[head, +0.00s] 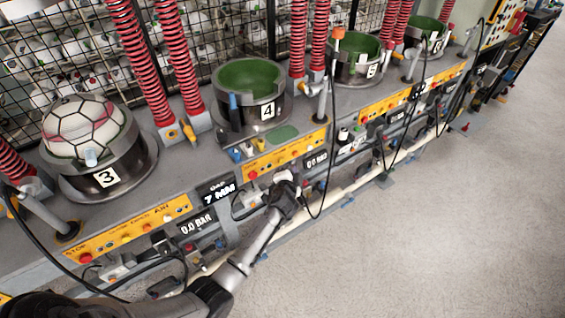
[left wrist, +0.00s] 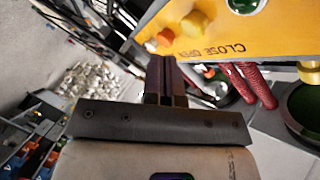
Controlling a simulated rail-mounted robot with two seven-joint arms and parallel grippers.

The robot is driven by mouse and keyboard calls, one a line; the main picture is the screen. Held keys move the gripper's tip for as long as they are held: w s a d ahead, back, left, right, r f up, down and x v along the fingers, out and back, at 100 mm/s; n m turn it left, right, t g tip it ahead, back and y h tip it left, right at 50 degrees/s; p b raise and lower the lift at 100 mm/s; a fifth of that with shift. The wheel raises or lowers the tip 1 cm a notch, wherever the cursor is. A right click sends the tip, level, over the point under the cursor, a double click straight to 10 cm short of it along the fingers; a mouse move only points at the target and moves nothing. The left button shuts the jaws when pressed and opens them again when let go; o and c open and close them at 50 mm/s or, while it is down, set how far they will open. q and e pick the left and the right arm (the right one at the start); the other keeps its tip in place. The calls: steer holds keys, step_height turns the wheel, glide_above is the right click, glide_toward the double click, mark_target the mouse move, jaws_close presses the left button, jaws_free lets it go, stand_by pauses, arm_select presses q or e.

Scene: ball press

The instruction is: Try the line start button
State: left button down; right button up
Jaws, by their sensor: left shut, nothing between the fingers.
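My left gripper (head: 292,178) is shut and empty, in front of the yellow control panel (head: 285,155) below press number 4 (head: 268,112). In the left wrist view its closed fingers (left wrist: 166,62) point up at the edge of a yellow panel (left wrist: 225,45), just below its orange-red button (left wrist: 163,37) and a yellow knob (left wrist: 195,24). That panel reads "CLOSE OPEN" and has a green button (left wrist: 244,4) at the top edge. I cannot tell whether the fingertips touch anything. No label reading line start is legible. My right gripper is not in view.
Press number 3 (head: 107,178) holds a white ball (head: 85,125); its panel (head: 130,226) reads "STOP" and "ARM". More presses stand along the bench to the right. Black cables (head: 328,180) hang near my gripper. The floor (head: 440,220) to the right is clear.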

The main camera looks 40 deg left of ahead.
arm_select(q)
steer(key=shift+w+a, duration=0.15)
steer(key=shift+a, duration=0.4)
steer(key=shift+a, duration=0.1)
stand_by(1.8)
steer(key=shift+w+a, duration=0.1)
steer(key=shift+a, duration=0.25)
steer(key=shift+w+a, duration=0.1)
steer(key=shift+a, duration=0.35)
stand_by(0.8)
steer(key=shift+d, duration=0.2)
steer(key=shift+s+d, duration=0.25)
steer(key=shift+d, duration=0.45)
steer(key=shift+s+d, duration=0.2)
steer(key=shift+d, duration=0.6)
steer(key=shift+s+d, duration=0.15)
steer(key=shift+d, duration=0.7)
steer(key=shift+s+d, duration=0.2)
steer(key=shift+d, duration=0.6)
